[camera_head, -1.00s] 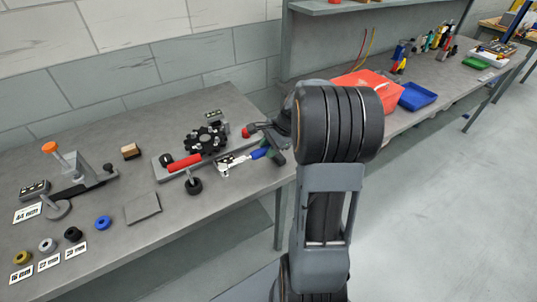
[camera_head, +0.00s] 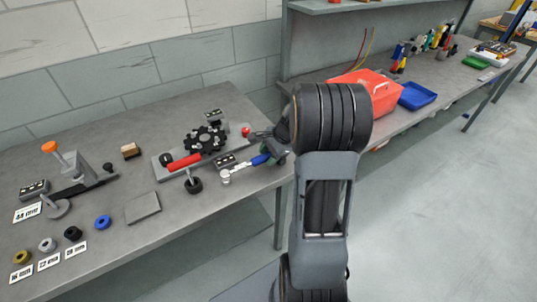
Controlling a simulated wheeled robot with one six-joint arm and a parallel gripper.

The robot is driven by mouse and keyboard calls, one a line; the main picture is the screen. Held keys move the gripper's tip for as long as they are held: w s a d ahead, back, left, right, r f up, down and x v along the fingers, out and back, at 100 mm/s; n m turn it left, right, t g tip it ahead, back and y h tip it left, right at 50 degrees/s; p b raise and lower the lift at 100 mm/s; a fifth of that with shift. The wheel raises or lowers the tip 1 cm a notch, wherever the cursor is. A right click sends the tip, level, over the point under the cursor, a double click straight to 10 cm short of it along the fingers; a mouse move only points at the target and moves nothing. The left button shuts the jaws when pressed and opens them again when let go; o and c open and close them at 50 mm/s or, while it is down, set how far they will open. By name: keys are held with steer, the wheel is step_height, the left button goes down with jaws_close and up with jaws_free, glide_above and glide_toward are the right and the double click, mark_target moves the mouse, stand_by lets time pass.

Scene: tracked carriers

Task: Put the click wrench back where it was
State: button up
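The click wrench (camera_head: 240,169) has a silver head at its left end and a blue handle. It is near the front edge of the grey workbench (camera_head: 235,197), just right of the black-and-red fixture. My gripper (camera_head: 273,155) is at the handle's right end and appears shut on it. My arm partly hides the gripper, so the fingertips are hard to see. I cannot tell how high the wrench is above the bench.
The fixture with a black toothed disc (camera_head: 205,140) and red handle (camera_head: 183,163) stands close left. A small dark block (camera_head: 225,161) lies behind the wrench. An orange-knobbed stand (camera_head: 65,165) and several rings are farther left. A red box (camera_head: 372,92) and blue tray (camera_head: 417,96) stand right.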

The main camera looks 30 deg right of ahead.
steer(key=shift+o, duration=0.9)
steer(key=shift+r, duration=0.3)
steer(key=v, duration=1.1)
steer(key=s+a+n+h, duration=0.2)
steer(key=s+a+n, duration=0.4)
steer(key=a+n, duration=0.2)
steer(key=s+a+n+h, duration=0.2)
steer(key=s+a+n, duration=0.4)
steer(key=a+n, duration=0.3)
steer(key=shift+s+a+n+t+p, duration=0.2)
steer(key=shift+a+n+t+p, duration=0.15)
steer(key=shift+a, duration=0.55)
